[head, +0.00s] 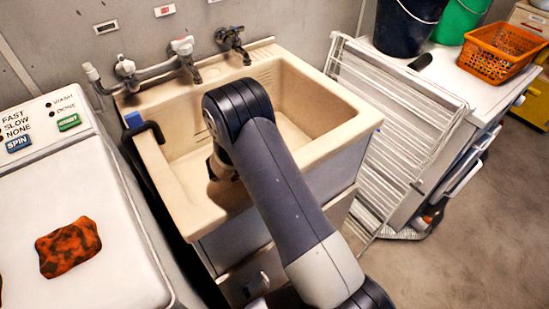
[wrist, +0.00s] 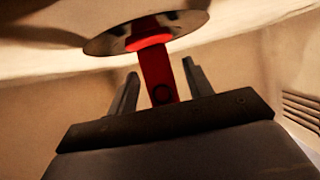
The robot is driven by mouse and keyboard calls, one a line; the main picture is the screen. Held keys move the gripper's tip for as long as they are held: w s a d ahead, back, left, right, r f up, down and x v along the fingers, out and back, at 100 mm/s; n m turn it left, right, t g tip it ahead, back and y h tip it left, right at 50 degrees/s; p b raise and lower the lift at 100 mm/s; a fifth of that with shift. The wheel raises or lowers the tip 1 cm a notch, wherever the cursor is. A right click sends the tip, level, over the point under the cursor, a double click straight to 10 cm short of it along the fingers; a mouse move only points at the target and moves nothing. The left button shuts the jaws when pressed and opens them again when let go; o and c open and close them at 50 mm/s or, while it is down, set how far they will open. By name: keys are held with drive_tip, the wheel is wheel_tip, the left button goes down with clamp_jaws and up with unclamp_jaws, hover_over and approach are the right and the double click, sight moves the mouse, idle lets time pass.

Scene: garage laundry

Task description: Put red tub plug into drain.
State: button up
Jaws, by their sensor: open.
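In the wrist view the red tub plug (wrist: 157,78) is at the drain (wrist: 108,42), a round metal ring in the sink floor. Its red disc shows in the ring's opening, and its flat tab stands out towards my gripper (wrist: 160,68). My gripper is open, with one finger on each side of the tab and a visible gap at both. I cannot tell how deep the plug sits. In the head view my arm reaches into the beige sink (head: 306,90) and hides the plug and the drain.
Taps (head: 183,50) line the sink's back edge, and a dark hose (head: 148,132) hangs over its left rim. A white washer (head: 85,235) with an orange-brown cloth (head: 68,247) stands left. A white drying rack (head: 385,125) leans at the right.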

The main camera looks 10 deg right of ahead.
drive_tip(key=shift+a+r, duration=0.15)
drive_tip(key=shift+r, duration=0.25)
drive_tip(key=v, duration=0.7)
drive_tip(key=shift+a, duration=0.1)
drive_tip(key=x, duration=0.4)
drive_tip(key=f+x, duration=0.1)
drive_tip(key=x, duration=0.3)
drive_tip(key=shift+s+f+b, duration=0.1)
drive_tip(key=shift+s+b, duration=0.1)
drive_tip(key=shift+b, duration=0.1)
wheel_tip(320, 180, up, 5)
drive_tip(key=shift+a+r+p, duration=0.1)
drive_tip(key=shift+a+p, duration=0.05)
drive_tip(key=shift+p, duration=0.45)
